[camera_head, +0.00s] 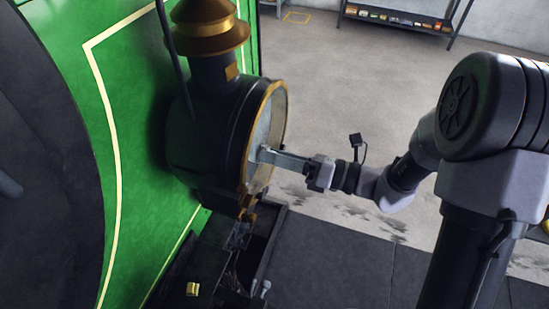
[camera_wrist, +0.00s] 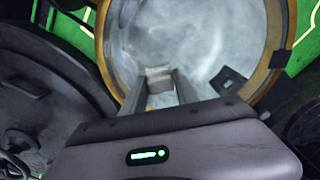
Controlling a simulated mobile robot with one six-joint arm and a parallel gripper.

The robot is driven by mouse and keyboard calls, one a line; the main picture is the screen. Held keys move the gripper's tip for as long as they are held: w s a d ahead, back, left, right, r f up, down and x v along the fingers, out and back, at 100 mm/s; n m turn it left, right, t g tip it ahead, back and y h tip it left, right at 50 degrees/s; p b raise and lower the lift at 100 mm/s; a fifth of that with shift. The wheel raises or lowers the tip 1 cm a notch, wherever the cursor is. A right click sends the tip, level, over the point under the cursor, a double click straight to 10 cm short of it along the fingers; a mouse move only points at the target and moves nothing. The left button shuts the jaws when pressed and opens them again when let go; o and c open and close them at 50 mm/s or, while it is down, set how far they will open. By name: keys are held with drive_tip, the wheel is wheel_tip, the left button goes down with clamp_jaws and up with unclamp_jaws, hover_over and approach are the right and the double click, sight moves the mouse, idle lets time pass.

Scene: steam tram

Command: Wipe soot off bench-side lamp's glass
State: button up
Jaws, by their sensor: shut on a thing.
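The lamp (camera_head: 205,135) is a dark round housing with a brass-topped chimney, mounted on the green tram front. Its round glass (camera_wrist: 200,45), ringed by a brass rim (camera_wrist: 284,40), is clouded with whitish-grey smears. The glass also shows edge-on in the head view (camera_head: 272,115). My gripper (camera_head: 267,153) reaches in from the right, its tips at the glass. In the wrist view my gripper (camera_wrist: 160,84) is shut on a small pale pad (camera_wrist: 158,76), set against or just before the lower glass. I cannot tell whether it touches.
The green panel (camera_head: 140,110) with cream lining stands behind the lamp. A dark round part (camera_wrist: 40,95) fills the wrist view's left side. A dark bracket (camera_head: 240,235) and a trough lie below the lamp. The floor to the right is open; a shelf (camera_head: 400,17) stands far back.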

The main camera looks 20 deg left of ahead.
sight(272, 125)
drive_tip(key=w, duration=0.7)
drive_tip(key=shift+w+d+f, duration=0.1)
drive_tip(key=shift+w+d, duration=0.1)
drive_tip(key=shift+d, duration=0.1)
drive_tip(key=shift+r+p, duration=0.85)
drive_tip(key=shift+p, duration=0.05)
drive_tip(key=shift+s+r, duration=0.1)
drive_tip(key=shift+s+a, duration=0.2)
drive_tip(key=shift+s, duration=1.9)
drive_tip(key=shift+s+a, duration=0.15)
drive_tip(key=shift+s, duration=1.9)
drive_tip(key=shift+w+d, duration=0.1)
drive_tip(key=shift+s+d, duration=0.15)
drive_tip(key=shift+d, duration=1.3)
drive_tip(key=shift+s+d, duration=0.15)
drive_tip(key=shift+d, duration=1.3)
